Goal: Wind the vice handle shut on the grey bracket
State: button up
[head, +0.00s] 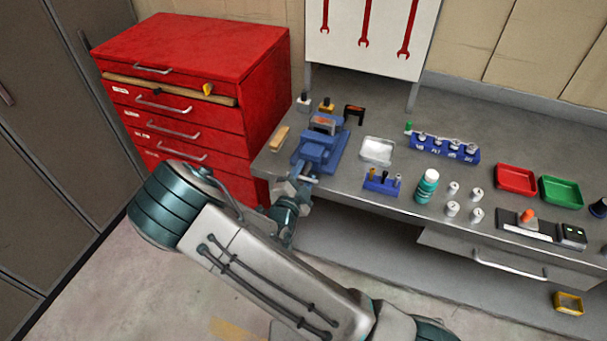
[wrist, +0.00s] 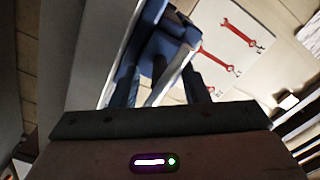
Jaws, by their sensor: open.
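The blue vice (head: 318,153) stands at the left end of the grey bench. A grey piece with a reddish patch (head: 323,123) sits at the top of its jaws and appears to be the bracket; I cannot tell how tightly it is held. My gripper (head: 299,184) is at the front of the vice, by the handle end, and partly hides it. In the wrist view the blue vice (wrist: 155,45) is close ahead, with a pale metal bar (wrist: 171,75) crossing near my open gripper (wrist: 160,88). I cannot tell whether the fingers touch the handle.
A red drawer cabinet (head: 200,90) stands left of the bench, one drawer partly open. A wooden block (head: 280,138) lies left of the vice. A metal tray (head: 377,150), a blue holder (head: 381,183) and a teal bottle (head: 427,186) stand to the right.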

grip_shut()
jog(key=shift+f+n, duration=0.1)
jog(key=shift+n, duration=0.2)
jog(key=n+b, duration=0.2)
jog(key=shift+n, duration=0.3)
jog(key=n+b, duration=0.1)
jog(key=n, duration=0.4)
jog(key=shift+n+b, duration=0.3)
jog(key=shift+b, duration=0.1)
jog(key=n, duration=0.3)
jog(key=shift+n, duration=0.3)
jog(key=n, duration=0.3)
jog(key=shift+n, duration=0.3)
jog(key=n+p, duration=0.1)
jog(key=n, duration=0.5)
jog(key=shift+p, duration=0.35)
